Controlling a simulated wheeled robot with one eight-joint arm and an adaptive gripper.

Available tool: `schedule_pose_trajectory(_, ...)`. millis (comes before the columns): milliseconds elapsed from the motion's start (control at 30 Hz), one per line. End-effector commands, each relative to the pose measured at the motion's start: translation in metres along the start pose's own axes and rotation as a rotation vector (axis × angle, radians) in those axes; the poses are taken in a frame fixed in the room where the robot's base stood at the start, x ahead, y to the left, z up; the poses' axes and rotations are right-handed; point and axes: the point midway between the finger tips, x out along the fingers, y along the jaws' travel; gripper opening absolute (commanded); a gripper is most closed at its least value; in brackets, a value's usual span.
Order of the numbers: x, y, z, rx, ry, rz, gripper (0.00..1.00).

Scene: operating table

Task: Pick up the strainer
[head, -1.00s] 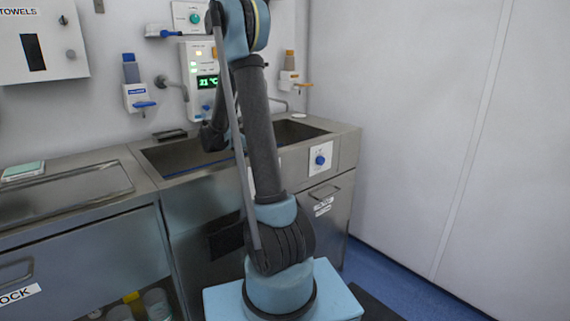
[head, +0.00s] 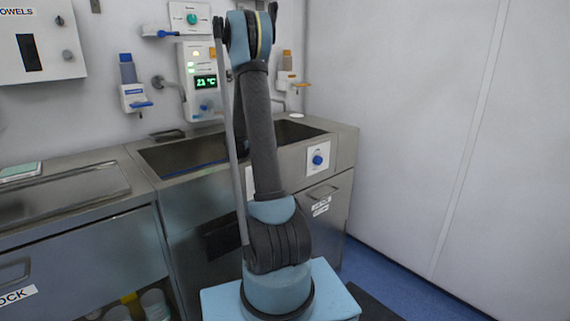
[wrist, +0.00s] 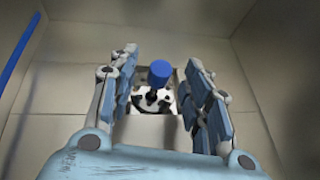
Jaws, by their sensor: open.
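The strainer (wrist: 150,100) shows in the wrist view as a dark and light round piece with a blue knob (wrist: 160,70) on top. It sits over a pale square patch in the floor of the sink. My gripper (wrist: 160,78) is open, with one finger on each side of the blue knob in the picture. Nothing is held, and I cannot tell how far the fingertips are from the knob. In the head view the strainer and the gripper are hidden behind my arm and the sink front.
Steel walls of the sink (head: 180,158) surround the gripper. A blue bar (wrist: 18,48) runs along the left in the wrist view. A faucet (head: 168,85), a control panel (head: 203,82) and soap dispensers (head: 134,92) are on the wall behind. A counter (head: 75,190) lies left.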

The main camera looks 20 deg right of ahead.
Motion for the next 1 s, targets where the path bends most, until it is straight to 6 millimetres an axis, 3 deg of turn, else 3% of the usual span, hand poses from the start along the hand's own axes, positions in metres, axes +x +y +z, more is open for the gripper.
schedule_pose_trajectory(167, 0.023, 0.0, 0.001, 0.002, 0.0, -0.001, 0.44)
schedule_pose_trajectory(400, 0.025, 0.0, 0.001, 0.001, 0.0, 0.0, 0.44)
schedule_pose_trajectory(467, 0.025, 0.0, 0.001, 0.001, 0.0, 0.0, 0.33)
schedule_pose_trajectory(600, 0.025, 0.0, 0.001, 0.001, 0.0, 0.0, 0.01)
schedule_pose_trajectory(1000, 0.023, 0.0, 0.002, 0.0, 0.0, 0.001, 0.0)
